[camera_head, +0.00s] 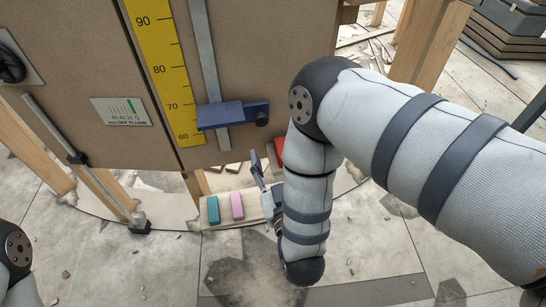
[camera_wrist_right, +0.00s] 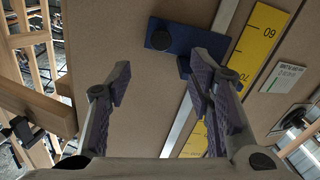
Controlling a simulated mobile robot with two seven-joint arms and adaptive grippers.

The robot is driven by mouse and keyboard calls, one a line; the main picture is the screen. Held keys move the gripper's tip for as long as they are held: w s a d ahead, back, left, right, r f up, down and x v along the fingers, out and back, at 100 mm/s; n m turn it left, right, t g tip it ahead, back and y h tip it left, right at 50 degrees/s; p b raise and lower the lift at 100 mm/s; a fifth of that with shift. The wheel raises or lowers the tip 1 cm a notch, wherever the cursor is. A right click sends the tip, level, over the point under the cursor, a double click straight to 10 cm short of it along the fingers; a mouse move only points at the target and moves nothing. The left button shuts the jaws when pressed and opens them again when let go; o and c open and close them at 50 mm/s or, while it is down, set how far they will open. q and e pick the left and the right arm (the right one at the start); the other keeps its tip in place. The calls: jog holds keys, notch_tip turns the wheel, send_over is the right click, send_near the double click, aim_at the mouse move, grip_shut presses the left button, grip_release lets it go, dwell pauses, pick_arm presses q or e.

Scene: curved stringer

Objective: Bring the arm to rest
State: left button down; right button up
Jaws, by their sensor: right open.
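My right arm (camera_head: 445,150) comes in from the right and bends down at the elbow, with the forearm hanging in front of the board. My right gripper (camera_head: 265,185) is partly hidden behind the forearm, near the small blocks. In the right wrist view the right gripper (camera_wrist_right: 158,85) is open, with nothing between its fingers; the brown board shows behind them. Part of my left arm (camera_head: 15,255) shows at the lower left edge; its gripper is out of view.
A brown board (camera_head: 270,60) carries a yellow scale (camera_head: 160,70) and a blue slider (camera_head: 225,115). A teal block (camera_head: 213,209) and a pink block (camera_head: 237,205) stand on a wooden strip; a red block (camera_head: 279,148) is partly hidden. Wooden posts stand behind. The floor in front is mostly clear.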

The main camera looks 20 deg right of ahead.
jog(key=shift+f, duration=0.1)
jog(key=s+d+f+g+y+p, duration=0.1)
jog(key=s+d+f+g+p, duration=0.2)
jog(key=s, duration=0.4)
jog(key=s+f+g+y+p, duration=0.1)
jog(key=s+f+g, duration=0.2)
jog(key=s+g, duration=0.3)
jog(key=s+d+f+g+p, duration=0.2)
jog(key=s+g, duration=0.1)
jog(key=s, duration=0.4)
pick_arm(q)
jog(key=w+r+t+p, duration=0.3)
jog(key=w+r, duration=0.5)
jog(key=r, duration=0.2)
jog(key=shift+w, duration=0.25)
pick_arm(e)
jog(key=s+d+r+g, duration=0.1)
jog(key=s+g, duration=0.3)
jog(key=s, duration=0.6)
jog(key=s+d+r+m+g, duration=0.1)
jog(key=s+r+g, duration=0.2)
jog(key=s, duration=0.8)
jog(key=shift+s+r+g+y, duration=0.15)
jog(key=shift+s+g+y, duration=0.2)
jog(key=shift+g, duration=0.35)
jog(key=shift+w, duration=0.2)
